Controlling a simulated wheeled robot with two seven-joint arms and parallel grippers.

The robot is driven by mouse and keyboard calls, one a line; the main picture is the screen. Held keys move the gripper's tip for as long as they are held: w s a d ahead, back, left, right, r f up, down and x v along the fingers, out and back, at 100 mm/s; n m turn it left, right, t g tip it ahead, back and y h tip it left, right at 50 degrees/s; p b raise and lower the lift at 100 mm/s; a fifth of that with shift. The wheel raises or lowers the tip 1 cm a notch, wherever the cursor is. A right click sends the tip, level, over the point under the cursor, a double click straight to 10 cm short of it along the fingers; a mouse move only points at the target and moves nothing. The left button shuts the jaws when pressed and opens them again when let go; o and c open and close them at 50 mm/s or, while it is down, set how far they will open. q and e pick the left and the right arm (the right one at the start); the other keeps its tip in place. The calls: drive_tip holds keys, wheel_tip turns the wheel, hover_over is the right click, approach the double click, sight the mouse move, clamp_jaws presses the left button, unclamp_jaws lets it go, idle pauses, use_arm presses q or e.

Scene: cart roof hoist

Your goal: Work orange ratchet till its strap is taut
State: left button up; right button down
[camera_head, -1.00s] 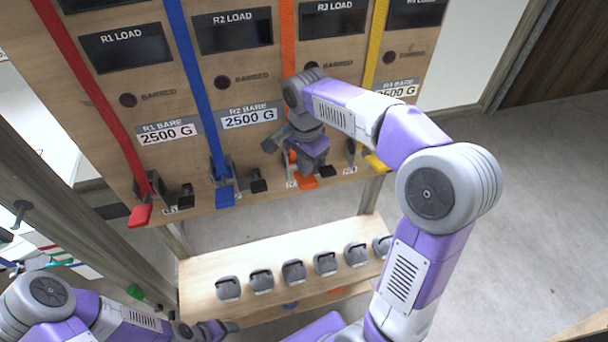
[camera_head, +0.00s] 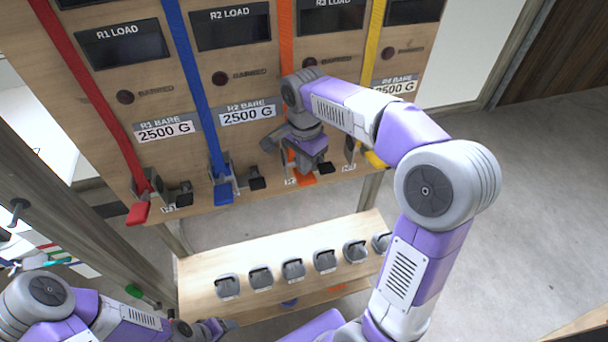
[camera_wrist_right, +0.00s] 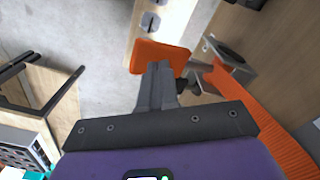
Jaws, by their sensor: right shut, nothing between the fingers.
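The orange strap (camera_head: 287,40) runs straight down the wooden board to the orange ratchet; I cannot judge its tension. In the right wrist view, the strap (camera_wrist_right: 262,135) enters the ratchet's grey metal frame (camera_wrist_right: 230,55). The ratchet's orange handle (camera_head: 305,181) sticks out low on the board, and shows in the wrist view (camera_wrist_right: 150,52). My right gripper (camera_wrist_right: 158,68) is shut and empty, its fingertips over the handle's face; contact is unclear. In the head view, my right gripper (camera_head: 305,168) hides most of the ratchet. My left gripper (camera_head: 226,326) is low, far from the board, its jaws unclear.
Open floor (camera_head: 500,230) lies to the right.

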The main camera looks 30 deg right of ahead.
sight(305, 181)
drive_tip(key=f+b, duration=0.1)
drive_tip(key=f, duration=0.1)
drive_tip(key=f+b, duration=0.1)
drive_tip(key=f, duration=0.1)
drive_tip(key=f+b, duration=0.2)
drive_tip(key=shift+s+a, duration=0.1)
drive_tip(key=shift+s, duration=0.15)
drive_tip(key=shift+f, duration=0.1)
drive_tip(key=shift+f+b, duration=0.5)
drive_tip(key=shift+f, duration=0.2)
drive_tip(key=r+p, duration=0.7)
drive_tip(key=r, duration=0.1)
drive_tip(key=shift+w+r+p, duration=0.15)
drive_tip(key=shift+w+p, duration=0.15)
drive_tip(key=shift+p, duration=0.05)
